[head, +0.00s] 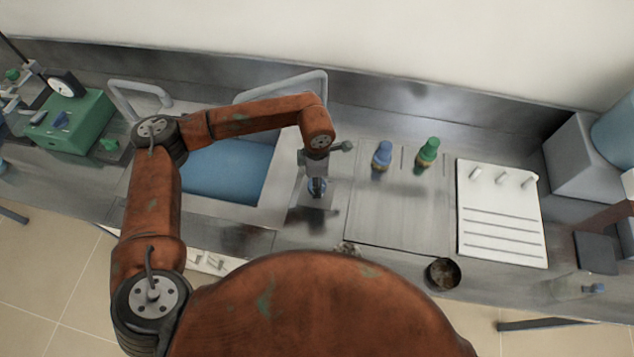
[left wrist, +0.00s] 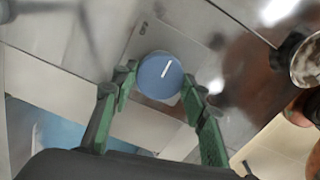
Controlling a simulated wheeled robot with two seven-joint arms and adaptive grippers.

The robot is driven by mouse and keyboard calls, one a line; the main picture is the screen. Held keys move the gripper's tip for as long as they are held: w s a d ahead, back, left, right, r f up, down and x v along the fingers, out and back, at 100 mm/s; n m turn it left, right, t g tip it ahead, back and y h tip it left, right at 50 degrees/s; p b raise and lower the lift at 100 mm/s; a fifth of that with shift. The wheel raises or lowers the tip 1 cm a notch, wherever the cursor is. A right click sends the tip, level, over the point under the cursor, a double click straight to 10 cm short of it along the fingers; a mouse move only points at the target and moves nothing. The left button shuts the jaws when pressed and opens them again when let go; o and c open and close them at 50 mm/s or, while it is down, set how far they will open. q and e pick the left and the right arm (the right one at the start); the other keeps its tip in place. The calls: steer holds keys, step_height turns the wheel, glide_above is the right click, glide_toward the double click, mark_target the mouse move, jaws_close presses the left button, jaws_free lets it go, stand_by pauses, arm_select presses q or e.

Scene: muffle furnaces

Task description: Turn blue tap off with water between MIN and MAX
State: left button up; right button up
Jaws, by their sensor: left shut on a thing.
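The blue tap knob (left wrist: 160,75) is round with a white pointer line and sits between the fingertips of my left gripper (left wrist: 159,76) in the left wrist view. In the head view my left gripper (head: 317,180) is over the knob (head: 317,189), just right of the sink, and largely hides it. The gripper is shut on the knob. The sink basin (head: 272,205) holds blue water (head: 230,170). I cannot make out MIN or MAX marks in either view.
A blue-topped item (head: 382,157) and a green-topped item (head: 427,152) stand right of the tap. A white pegged board (head: 500,215) lies farther right. A dark round cup (head: 443,273) is near the front edge. A green device (head: 70,122) stands at the far left.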

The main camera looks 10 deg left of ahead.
arm_select(q)
steer(key=shift+d+m, duration=0.1)
steer(key=shift+m, duration=0.2)
steer(key=o, duration=1.2)
steer(key=shift+c, duration=0.2)
step_height(320, 180, up, 12)
steer(key=shift+r, duration=0.1)
